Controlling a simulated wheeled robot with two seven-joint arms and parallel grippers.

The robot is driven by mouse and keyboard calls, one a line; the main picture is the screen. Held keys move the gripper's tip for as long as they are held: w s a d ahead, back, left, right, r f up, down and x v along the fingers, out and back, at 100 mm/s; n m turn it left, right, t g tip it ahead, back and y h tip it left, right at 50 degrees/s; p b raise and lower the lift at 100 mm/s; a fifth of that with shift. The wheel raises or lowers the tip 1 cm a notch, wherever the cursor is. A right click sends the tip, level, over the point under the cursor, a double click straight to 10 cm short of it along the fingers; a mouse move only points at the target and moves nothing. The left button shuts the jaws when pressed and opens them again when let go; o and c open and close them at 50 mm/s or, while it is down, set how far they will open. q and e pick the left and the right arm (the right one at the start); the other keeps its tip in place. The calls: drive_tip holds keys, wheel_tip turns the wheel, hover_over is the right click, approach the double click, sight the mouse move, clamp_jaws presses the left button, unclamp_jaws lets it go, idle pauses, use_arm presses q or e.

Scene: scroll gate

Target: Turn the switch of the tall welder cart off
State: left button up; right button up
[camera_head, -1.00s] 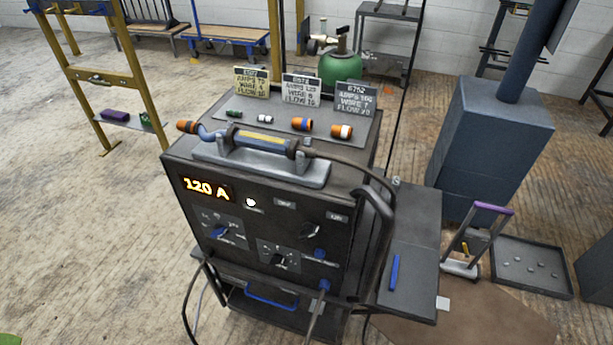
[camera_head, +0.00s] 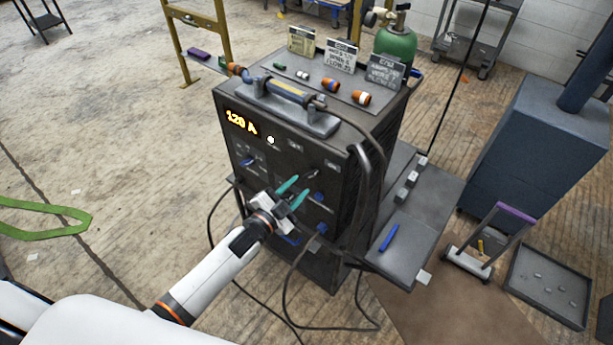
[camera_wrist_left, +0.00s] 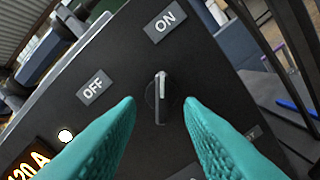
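The tall welder cart (camera_head: 290,160) stands upright with its dark front panel facing me. Its display (camera_head: 241,122) glows 120 A, and a white lamp (camera_head: 270,140) beside it is lit. The black rotary switch (camera_wrist_left: 158,98) sits between an OFF label (camera_wrist_left: 95,87) and an ON label (camera_wrist_left: 165,20) in the left wrist view; its pale pointer mark is toward ON. My left gripper (camera_head: 302,185) is open in front of the panel. In the left wrist view its teal fingers (camera_wrist_left: 160,105) appear on either side of the switch, apart from it. My right gripper is not in view.
A side shelf (camera_head: 405,225) with a blue stick juts right. Cables (camera_head: 330,322) hang below. A blue-grey cabinet (camera_head: 530,140) and a tray (camera_head: 550,285) stand right.

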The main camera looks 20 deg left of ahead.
sight(309, 177)
use_arm(q)
drive_tip(key=shift+x, duration=2.35)
drive_tip(key=shift+d, duration=0.15)
drive_tip(key=shift+s, duration=0.1)
clamp_jaws()
